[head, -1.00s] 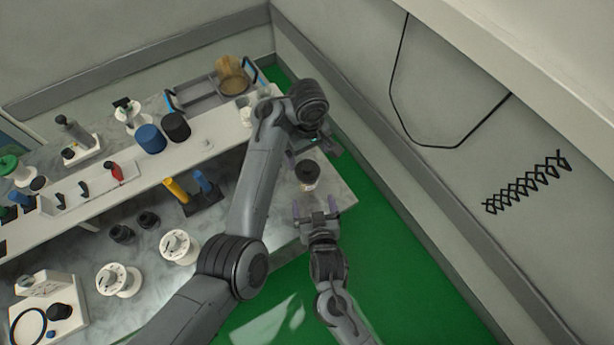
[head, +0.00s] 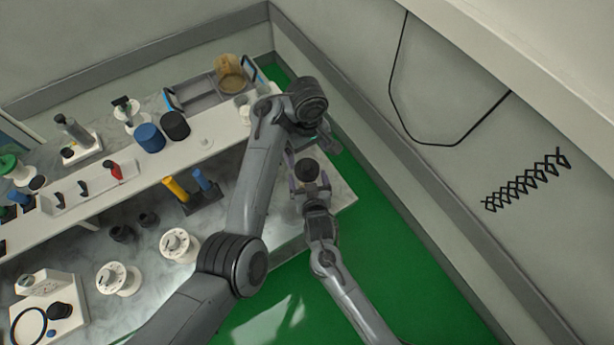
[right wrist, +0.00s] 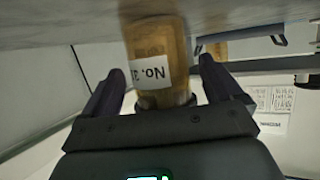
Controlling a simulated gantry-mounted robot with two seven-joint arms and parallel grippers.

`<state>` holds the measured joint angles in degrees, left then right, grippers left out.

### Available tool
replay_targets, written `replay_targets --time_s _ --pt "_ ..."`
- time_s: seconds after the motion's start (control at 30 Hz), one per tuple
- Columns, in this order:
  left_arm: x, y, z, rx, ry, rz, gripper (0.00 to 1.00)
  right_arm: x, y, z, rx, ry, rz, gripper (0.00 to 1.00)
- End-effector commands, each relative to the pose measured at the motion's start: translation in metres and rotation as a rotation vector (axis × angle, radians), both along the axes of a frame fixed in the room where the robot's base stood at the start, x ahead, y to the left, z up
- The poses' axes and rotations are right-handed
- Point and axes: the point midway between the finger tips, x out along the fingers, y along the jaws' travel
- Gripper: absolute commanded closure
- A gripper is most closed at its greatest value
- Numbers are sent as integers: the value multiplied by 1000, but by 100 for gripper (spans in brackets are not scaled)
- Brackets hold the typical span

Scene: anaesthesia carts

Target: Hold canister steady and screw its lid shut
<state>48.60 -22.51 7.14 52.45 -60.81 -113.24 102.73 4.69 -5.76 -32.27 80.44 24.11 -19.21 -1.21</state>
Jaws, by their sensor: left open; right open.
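The canister (right wrist: 160,55) is amber with a white "No. 3" label in the right wrist view. In the head view its dark round lid (head: 306,170) shows from above, near the bench's right end. My right gripper (head: 309,186) is open, with its fingers on either side of the canister; in the right wrist view (right wrist: 160,88) gaps show between fingers and canister. My left gripper (head: 326,146) is open, just behind and to the right of the canister, partly hidden by its own wrist. How tightly the lid sits cannot be told.
Blue (head: 150,138) and black (head: 176,126) cylinders sit there too. White spools (head: 179,246) and a yellow-handled holder (head: 176,188) are further left. The wall is at right.

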Motion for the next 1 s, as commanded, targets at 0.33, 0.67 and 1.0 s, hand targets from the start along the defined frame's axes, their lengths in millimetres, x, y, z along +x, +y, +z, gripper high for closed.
replay_targets --time_s 0.33,0.67,1.0 --pt "0 0 0 0 0 0 2 10 2 -4 0 1 1 7" --pt "0 0 0 0 0 0 2 9 2 -4 0 1 1 32" --pt "0 0 0 0 0 0 2 10 2 -4 0 1 1 84"
